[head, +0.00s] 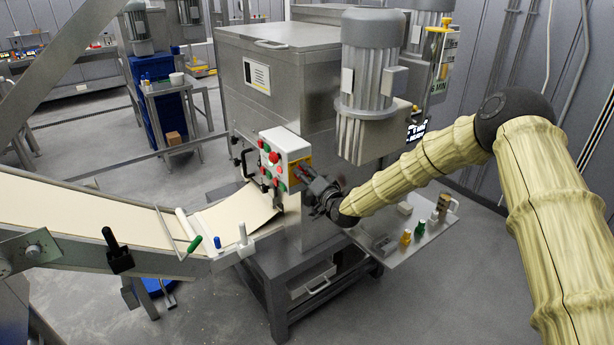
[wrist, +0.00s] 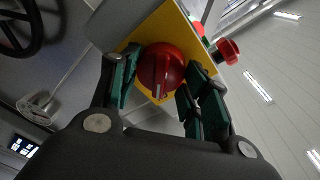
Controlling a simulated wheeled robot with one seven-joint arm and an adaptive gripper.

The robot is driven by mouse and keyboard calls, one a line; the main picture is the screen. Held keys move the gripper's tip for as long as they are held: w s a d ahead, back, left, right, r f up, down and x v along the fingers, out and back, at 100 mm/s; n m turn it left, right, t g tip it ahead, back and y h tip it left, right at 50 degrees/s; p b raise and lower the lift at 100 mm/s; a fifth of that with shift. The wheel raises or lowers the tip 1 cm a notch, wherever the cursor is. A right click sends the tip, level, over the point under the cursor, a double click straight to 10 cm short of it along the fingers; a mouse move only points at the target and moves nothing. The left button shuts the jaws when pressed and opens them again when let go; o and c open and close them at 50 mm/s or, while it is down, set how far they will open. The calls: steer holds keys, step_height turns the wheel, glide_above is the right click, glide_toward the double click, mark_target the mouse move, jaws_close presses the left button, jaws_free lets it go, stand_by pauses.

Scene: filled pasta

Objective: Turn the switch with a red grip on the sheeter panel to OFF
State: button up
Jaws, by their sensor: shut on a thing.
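The sheeter panel (head: 291,145) is a pale box with red and green buttons on its front. A yellow plate (head: 303,162) is on its right side. In the wrist view the switch with a round red grip (wrist: 161,67) sits on the yellow plate (wrist: 182,30). A white mark on the grip points toward the bottom of the picture. My gripper (head: 312,181) is at the panel's right side. In the wrist view my gripper (wrist: 155,84) has its green-padded fingers on both sides of the red grip, shut on it. No OFF lettering is readable.
A red mushroom button (wrist: 228,51) stands out beside the yellow plate. A dough conveyor (head: 95,215) runs to the machine's left. A small shelf (head: 410,243) with bottles lies below my arm. A large grey motor (head: 370,75) stands behind the panel.

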steer(key=shift+f+b, duration=0.2)
steer(key=shift+b, duration=0.2)
steer(key=n+y+b, duration=0.1)
steer(key=n+b, duration=0.8)
steer(key=b, duration=0.2)
steer(key=n+y+b, duration=0.1)
steer(key=n+b, duration=0.8)
steer(key=b, duration=0.3)
steer(key=shift+s+a+f+n, duration=0.1)
steer(key=shift+s+a+n, duration=0.05)
steer(key=shift+n, duration=0.25)
steer(key=shift+n+b, duration=0.3)
steer(key=shift+b, duration=0.05)
steer(key=o, duration=1)
